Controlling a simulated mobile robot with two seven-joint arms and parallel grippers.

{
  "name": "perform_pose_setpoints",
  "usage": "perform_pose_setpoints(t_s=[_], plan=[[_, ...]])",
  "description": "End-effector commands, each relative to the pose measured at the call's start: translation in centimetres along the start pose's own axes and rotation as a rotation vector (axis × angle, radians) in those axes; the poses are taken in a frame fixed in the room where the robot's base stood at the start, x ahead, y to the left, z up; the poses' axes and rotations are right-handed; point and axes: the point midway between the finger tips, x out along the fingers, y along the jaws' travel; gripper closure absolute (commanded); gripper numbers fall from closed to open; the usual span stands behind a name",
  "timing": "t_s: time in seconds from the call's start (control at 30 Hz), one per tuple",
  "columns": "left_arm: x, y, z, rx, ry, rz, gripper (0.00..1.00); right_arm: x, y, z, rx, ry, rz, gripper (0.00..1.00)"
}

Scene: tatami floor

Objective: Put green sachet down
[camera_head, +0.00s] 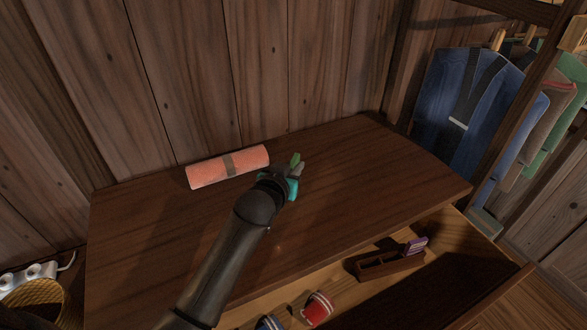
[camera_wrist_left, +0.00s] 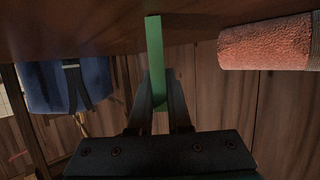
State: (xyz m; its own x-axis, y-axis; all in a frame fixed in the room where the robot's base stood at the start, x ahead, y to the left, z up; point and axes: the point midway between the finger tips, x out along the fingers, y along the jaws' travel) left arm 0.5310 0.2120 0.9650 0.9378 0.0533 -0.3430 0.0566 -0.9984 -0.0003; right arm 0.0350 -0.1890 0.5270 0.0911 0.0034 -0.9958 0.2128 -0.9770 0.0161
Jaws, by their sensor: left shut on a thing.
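The green sachet (camera_head: 295,160) is a small, flat green strip. It shows at the tip of my left gripper (camera_head: 297,168) over the wooden cabinet top (camera_head: 370,165) in the head view. In the left wrist view the sachet (camera_wrist_left: 155,60) is long and narrow, held between the two fingers of the left gripper (camera_wrist_left: 158,100). Its far end reaches close to the wood surface; I cannot tell whether it touches. The left gripper is shut on it. My right gripper is not in view.
A rolled orange towel (camera_head: 215,169) with a grey band lies left of the gripper. Below is an open drawer (camera_head: 445,250) with a small wooden box (camera_head: 385,267) and a red striped roll (camera_head: 318,308). Clothes (camera_head: 465,95) hang at right. The cabinet top's right side is clear.

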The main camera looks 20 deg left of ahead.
Motion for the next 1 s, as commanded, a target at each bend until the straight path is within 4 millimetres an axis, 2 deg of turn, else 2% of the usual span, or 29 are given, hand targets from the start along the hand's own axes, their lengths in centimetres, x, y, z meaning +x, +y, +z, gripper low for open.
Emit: perform_pose_setpoints(t_s=[0.33,0.37,0.6,0.9,1.0], plan=[[0.12,0.00,0.32,0.000,0.000,0.000,1.00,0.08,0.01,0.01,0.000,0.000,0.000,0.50],[0.10,0.00,0.26,0.000,0.000,0.000,0.80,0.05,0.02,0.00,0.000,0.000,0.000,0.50],[0.09,-0.01,0.23,0.000,0.000,0.000,0.54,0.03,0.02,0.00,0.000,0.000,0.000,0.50],[-0.01,-0.02,-0.09,0.001,0.001,0.000,0.54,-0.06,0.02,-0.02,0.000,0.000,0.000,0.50],[-0.65,-0.01,-0.09,0.000,-0.001,0.000,0.54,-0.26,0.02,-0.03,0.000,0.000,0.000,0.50]])
